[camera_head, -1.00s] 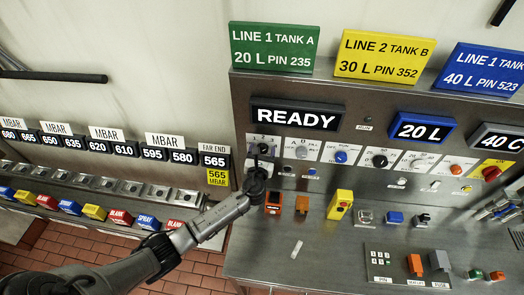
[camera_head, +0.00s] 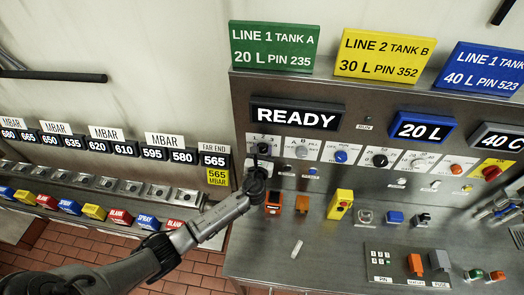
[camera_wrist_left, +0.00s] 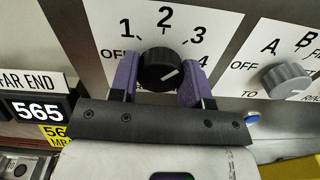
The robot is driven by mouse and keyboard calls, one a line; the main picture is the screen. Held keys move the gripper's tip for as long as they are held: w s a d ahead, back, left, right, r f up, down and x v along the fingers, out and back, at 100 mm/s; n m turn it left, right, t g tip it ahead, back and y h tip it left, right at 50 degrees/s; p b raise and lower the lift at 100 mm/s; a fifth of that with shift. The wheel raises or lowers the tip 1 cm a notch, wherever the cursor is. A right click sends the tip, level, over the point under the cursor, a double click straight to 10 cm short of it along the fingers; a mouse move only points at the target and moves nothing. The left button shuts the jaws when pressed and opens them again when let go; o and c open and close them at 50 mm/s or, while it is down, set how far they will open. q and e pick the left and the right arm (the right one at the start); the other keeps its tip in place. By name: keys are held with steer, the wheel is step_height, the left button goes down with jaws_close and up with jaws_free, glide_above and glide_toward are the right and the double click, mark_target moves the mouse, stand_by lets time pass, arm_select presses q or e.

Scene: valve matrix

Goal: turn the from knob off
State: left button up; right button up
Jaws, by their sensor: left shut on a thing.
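The from knob (camera_wrist_left: 158,66) is round and black with a white pointer mark. It sits on a white plate marked OFF, 1, 2, 3 and 4 (camera_wrist_left: 165,18). The mark lies on the knob's lower right side, roughly towards the 4. My left gripper (camera_wrist_left: 157,78) is shut on the knob, with one purple finger on each side of it. In the head view the knob (camera_head: 263,147) is at the panel's left end, and my left gripper (camera_head: 259,164) reaches it from below. My right gripper is out of view.
A grey knob (camera_wrist_left: 287,79) marked A and B is just right of the from knob. More knobs run along the panel under the READY display (camera_head: 296,116). Orange blocks (camera_head: 302,203) and a yellow box (camera_head: 341,204) stand on the steel bench below.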

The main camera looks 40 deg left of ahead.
arm_select(q)
steer(key=n+b, duration=0.2)
steer(key=n, duration=0.1)
steer(key=shift+f+n, duration=0.1)
steer(key=shift+n, duration=0.2)
steer(key=n+b, duration=0.2)
steer(key=n, duration=0.2)
steer(key=shift+n, duration=0.3)
steer(key=n+b, duration=0.2)
steer(key=n, duration=0.1)
steer(key=shift+n, duration=0.3)
steer(key=n+b, duration=0.2)
steer(key=n, duration=0.1)
steer(key=shift+n, duration=0.4)
steer(key=n+b, duration=0.2)
steer(key=n, duration=0.4)
steer(key=shift+b, duration=0.3)
steer(key=n+b, duration=0.1)
steer(key=n, duration=0.2)
steer(key=shift+n, duration=0.9)
